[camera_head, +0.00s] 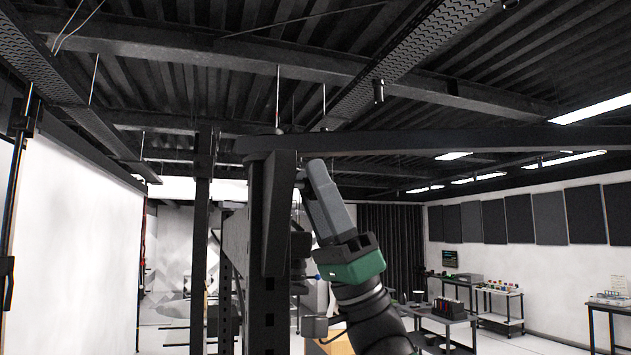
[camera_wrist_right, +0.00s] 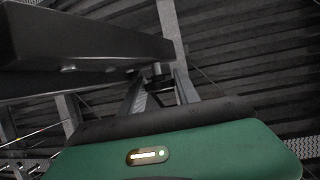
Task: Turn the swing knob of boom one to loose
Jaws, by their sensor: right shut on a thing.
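A dark boom (camera_head: 450,139) runs across the upper right of the head view from the top of a dark upright post (camera_head: 264,250). I take it to be boom one. My right gripper (camera_head: 308,178), with a grey finger and a green band, reaches up beside the post just under the boom. In the right wrist view the gripper (camera_wrist_right: 160,82) has its two fingers on either side of a small dark part, which I take to be the swing knob (camera_wrist_right: 157,72), below the boom (camera_wrist_right: 85,45). It is shut on it. The knob's setting cannot be read. My left gripper is not in view.
A tall white panel (camera_head: 75,220) stands at the left. A slim dark post (camera_head: 201,240) stands left of the main one. Work tables with small items (camera_head: 447,310) are at the lower right. A dark ribbed ceiling (camera_head: 200,80) is overhead.

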